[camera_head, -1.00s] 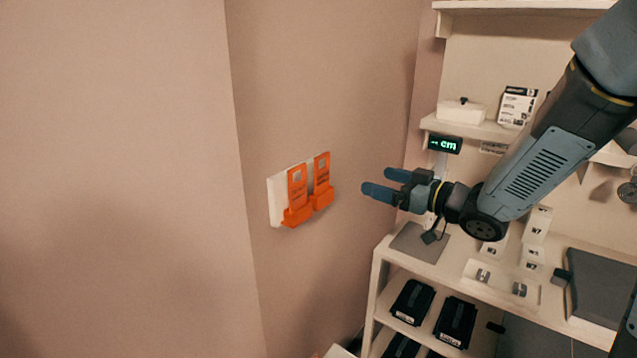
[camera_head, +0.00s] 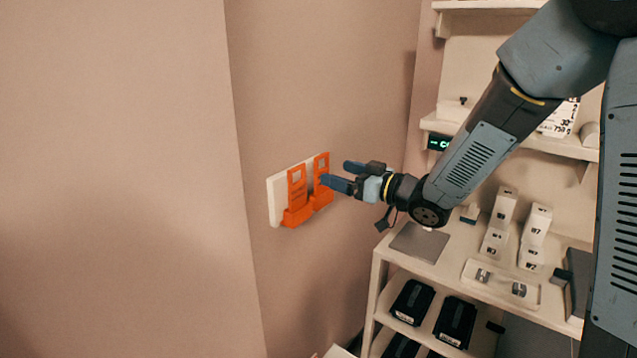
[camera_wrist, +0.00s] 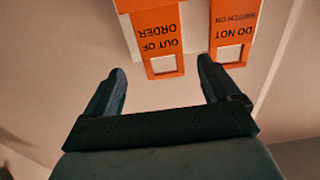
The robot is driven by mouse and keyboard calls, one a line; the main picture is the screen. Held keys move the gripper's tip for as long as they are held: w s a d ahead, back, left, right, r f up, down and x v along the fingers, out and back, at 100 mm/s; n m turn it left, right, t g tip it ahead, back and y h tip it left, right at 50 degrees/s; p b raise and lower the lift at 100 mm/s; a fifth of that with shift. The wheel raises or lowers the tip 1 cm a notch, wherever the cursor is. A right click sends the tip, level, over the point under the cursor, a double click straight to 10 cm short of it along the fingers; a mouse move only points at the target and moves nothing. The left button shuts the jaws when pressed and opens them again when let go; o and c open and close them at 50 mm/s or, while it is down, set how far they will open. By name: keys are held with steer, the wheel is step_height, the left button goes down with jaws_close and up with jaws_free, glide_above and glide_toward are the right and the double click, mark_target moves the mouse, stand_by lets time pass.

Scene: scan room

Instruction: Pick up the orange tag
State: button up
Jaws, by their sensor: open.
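Two orange tags hang side by side on a white wall plate (camera_head: 274,204): a left tag (camera_head: 297,188) and a right tag (camera_head: 321,178). In the wrist view their print is upside down: one tag (camera_wrist: 160,42) reads "OUT OF ORDER", the other (camera_wrist: 232,36) "DO NOT SWITCH ON". My gripper (camera_head: 334,172) is open and empty, close to the right tag in the head view. In the wrist view the "OUT OF ORDER" tag lies ahead between my fingertips (camera_wrist: 160,66), and the other lies beyond the right finger. I cannot tell whether a finger touches a tag.
A shelf unit (camera_head: 378,262) stands right of the plate, under my arm. It holds a grey mat (camera_head: 419,242), white numbered blocks (camera_head: 536,232), a small tray (camera_head: 500,296) and black boxes (camera_head: 412,302). The wall (camera_head: 290,90) around the plate is bare.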

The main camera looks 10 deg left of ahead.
mark_target(328, 166)
steer(key=x, duration=0.4)
steer(key=shift+a, duration=0.3)
steer(key=c, duration=1.1)
steer(key=shift+r, duration=0.15)
steer(key=shift+w+r, duration=0.1)
steer(key=shift+r, duration=0.2)
steer(key=s+d+r, duration=0.2)
steer(key=s+r, duration=0.2)
steer(key=s+d+r, duration=0.3)
steer(key=r, duration=0.1)
steer(key=s+d+r, duration=0.3)
steer(key=s+r, duration=0.1)
steer(key=shift+s+r, duration=0.1)
steer(key=shift+s, duration=0.2)
